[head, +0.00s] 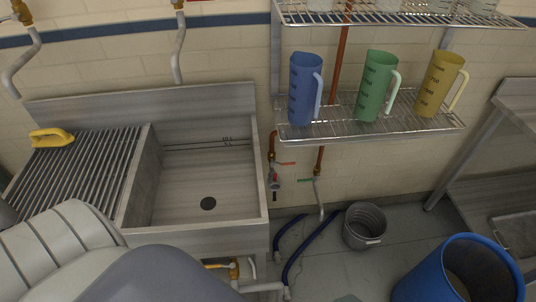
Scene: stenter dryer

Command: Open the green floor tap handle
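The green tap handle (306,180) is a small lever low on the wall, right of the sink. It points left, roughly level, from a valve under a copper pipe (320,160). A grey spout (320,200) runs down below it toward the floor. A similar tap with a red handle (285,163) is just to its left and a little higher. Neither of my grippers shows in the head view. Only grey rounded parts of my own body fill the lower left.
A steel sink (205,208) with a ribbed drainboard is at left. A wire shelf (340,128) holding blue, green and yellow jugs overhangs the taps. A grey bucket (364,230), blue hose (305,250) and blue barrel (440,258) stand on the floor.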

